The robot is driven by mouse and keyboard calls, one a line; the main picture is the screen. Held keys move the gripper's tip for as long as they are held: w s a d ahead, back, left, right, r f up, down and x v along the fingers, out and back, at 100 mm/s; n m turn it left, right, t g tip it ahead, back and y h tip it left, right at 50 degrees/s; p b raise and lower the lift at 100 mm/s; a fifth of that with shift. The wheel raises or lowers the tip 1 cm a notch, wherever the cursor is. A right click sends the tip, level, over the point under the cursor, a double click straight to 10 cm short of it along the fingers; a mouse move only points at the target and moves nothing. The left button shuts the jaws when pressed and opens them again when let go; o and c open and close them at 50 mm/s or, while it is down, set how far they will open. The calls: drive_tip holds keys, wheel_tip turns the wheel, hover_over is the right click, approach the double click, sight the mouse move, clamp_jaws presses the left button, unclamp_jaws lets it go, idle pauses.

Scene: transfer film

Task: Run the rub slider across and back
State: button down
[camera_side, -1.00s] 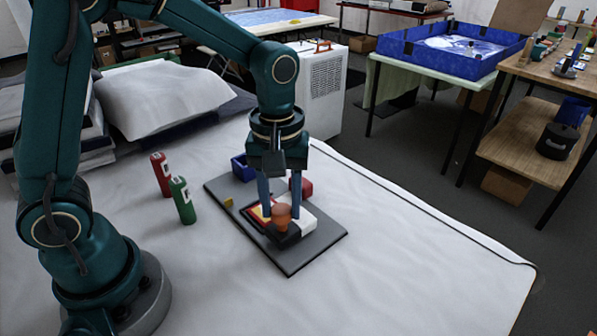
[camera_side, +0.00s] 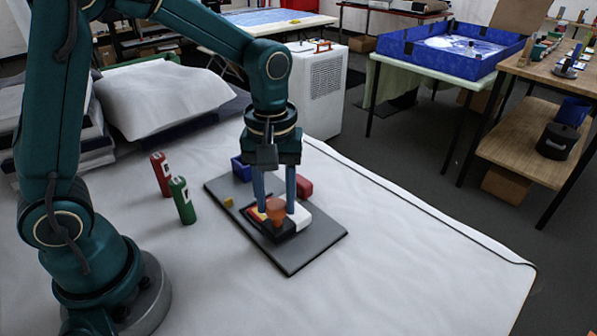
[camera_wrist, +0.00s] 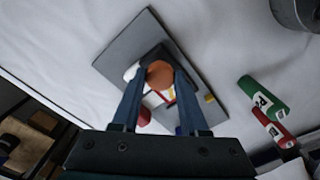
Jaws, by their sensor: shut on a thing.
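The rub slider is a dark block (camera_side: 279,231) with a round orange-brown knob (camera_side: 276,209). My gripper (camera_side: 275,207) points down and is shut on the knob, with a blue finger on each side. In the wrist view the knob (camera_wrist: 160,74) sits between the fingertips. The slider is over a grey board (camera_side: 308,251) lying on the white table. A white piece (camera_side: 301,215) and a red-and-yellow patch (camera_side: 254,212) show beside the slider, partly hidden by it and the fingers.
A blue bin (camera_side: 241,168), a red block (camera_side: 304,187) and a small yellow piece (camera_side: 228,202) are on or by the board. A green bottle (camera_side: 182,200) and a red bottle (camera_side: 161,174) stand left of it. The table's right side is clear.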

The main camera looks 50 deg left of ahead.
drive_tip(key=a, duration=1.1)
drive_tip(key=shift+w+a, duration=0.15)
drive_tip(key=shift+a, duration=0.2)
drive_tip(key=shift+c, duration=2.1)
unclamp_jaws()
drive_tip(key=shift+r, duration=2.6)
drive_tip(key=shift+d, duration=0.1)
